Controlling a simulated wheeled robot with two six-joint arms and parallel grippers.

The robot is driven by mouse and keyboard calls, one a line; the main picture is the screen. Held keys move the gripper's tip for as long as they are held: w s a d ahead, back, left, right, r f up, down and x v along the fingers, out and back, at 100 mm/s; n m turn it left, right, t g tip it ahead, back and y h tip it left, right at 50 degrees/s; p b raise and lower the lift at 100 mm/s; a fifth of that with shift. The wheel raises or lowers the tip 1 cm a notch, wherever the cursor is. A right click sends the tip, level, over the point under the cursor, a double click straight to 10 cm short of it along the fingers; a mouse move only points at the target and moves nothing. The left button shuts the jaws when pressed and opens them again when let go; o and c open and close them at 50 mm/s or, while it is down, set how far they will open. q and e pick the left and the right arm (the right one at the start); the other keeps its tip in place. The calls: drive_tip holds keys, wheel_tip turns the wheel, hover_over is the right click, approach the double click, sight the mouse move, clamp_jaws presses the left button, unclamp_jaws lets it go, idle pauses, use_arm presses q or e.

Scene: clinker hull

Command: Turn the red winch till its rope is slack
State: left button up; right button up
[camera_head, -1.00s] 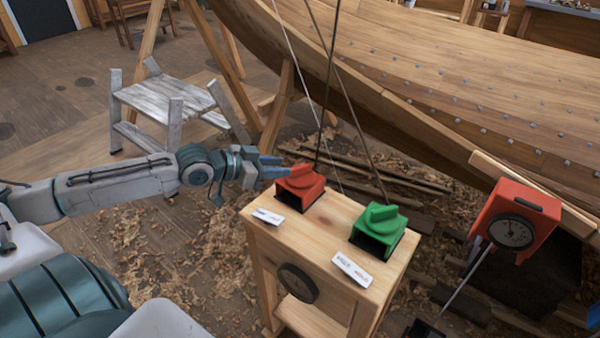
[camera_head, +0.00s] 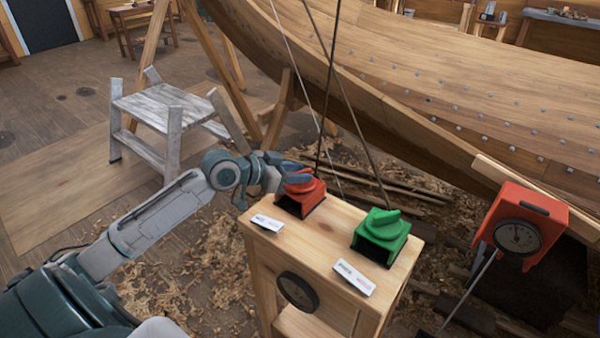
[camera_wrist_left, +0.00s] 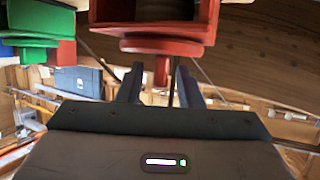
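The red winch (camera_head: 300,203) stands at the back left of the wooden stand's top (camera_head: 322,228). A dark rope (camera_head: 325,100) runs up from it, looking straight. My left gripper (camera_head: 295,172) is at the winch's raised handle and partly hides it. In the left wrist view the red winch (camera_wrist_left: 165,46) fills the top. Its handle (camera_wrist_left: 162,72) lies between my two fingers (camera_wrist_left: 160,84), with gaps visible on both sides, so the gripper looks open around it. My right gripper is not in view.
A green winch (camera_head: 381,236) with its own rope stands close on the right. Two labels lie along the stand's front edge. A red box with a gauge (camera_head: 517,237) is further right. The hull (camera_head: 460,100) is behind, and a grey step stool (camera_head: 165,105) is at left.

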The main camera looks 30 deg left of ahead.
use_arm(q)
drive_tip(key=shift+w+d+f, duration=0.15)
drive_tip(key=shift+w+d, duration=0.1)
drive_tip(key=shift+w, duration=0.15)
